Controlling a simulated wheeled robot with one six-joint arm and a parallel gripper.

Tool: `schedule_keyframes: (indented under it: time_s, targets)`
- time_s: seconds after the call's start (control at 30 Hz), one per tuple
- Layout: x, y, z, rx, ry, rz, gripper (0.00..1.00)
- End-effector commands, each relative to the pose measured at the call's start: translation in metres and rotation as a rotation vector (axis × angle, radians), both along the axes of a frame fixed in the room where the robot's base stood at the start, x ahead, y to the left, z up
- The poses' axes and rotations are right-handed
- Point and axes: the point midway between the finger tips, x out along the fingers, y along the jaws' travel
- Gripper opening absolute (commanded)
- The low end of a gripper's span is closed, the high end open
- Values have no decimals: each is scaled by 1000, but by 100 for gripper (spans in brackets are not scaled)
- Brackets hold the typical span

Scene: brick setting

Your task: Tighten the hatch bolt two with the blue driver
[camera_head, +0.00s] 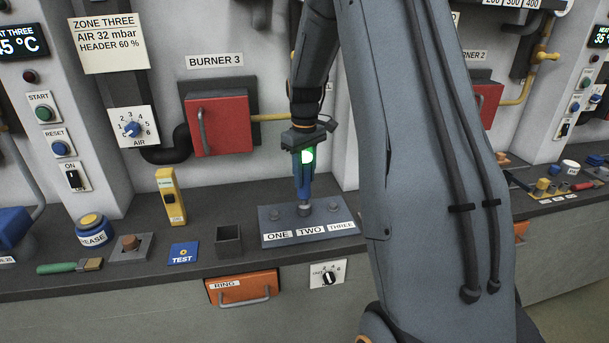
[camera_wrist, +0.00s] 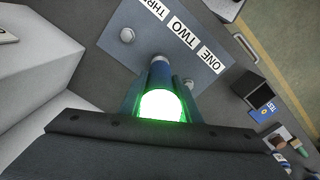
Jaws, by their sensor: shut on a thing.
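The blue driver (camera_head: 303,188) stands upright in my gripper (camera_head: 303,160), which is shut on it. A bright green light glows on the driver; it also shows in the wrist view (camera_wrist: 160,105). The hatch plate (camera_head: 290,222) is grey and lies on the counter, labelled ONE, TWO, THREE. The driver's lower end is over bolt two (camera_head: 304,210) and appears to touch it; the exact contact is hard to see. Bolt one (camera_head: 275,212) and bolt three (camera_head: 333,206) stand clear on either side. In the wrist view the driver partly hides bolt two (camera_wrist: 160,59).
Left of the plate are an open dark box (camera_head: 229,241), a blue TEST card (camera_head: 183,253) and a yellow device (camera_head: 171,196). The red burner door (camera_head: 219,124) is on the wall behind. An orange RING drawer (camera_head: 240,288) is below the counter edge.

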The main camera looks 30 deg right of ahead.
Motion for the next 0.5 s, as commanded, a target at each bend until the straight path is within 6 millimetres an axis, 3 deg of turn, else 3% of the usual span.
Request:
schedule_keyframes:
  time_s: [0.17, 0.5]
  targets:
    - [0, 0, 2, 1, 1, 0, 0]
    - [0, 0, 26, -1, -1, 0, 0]
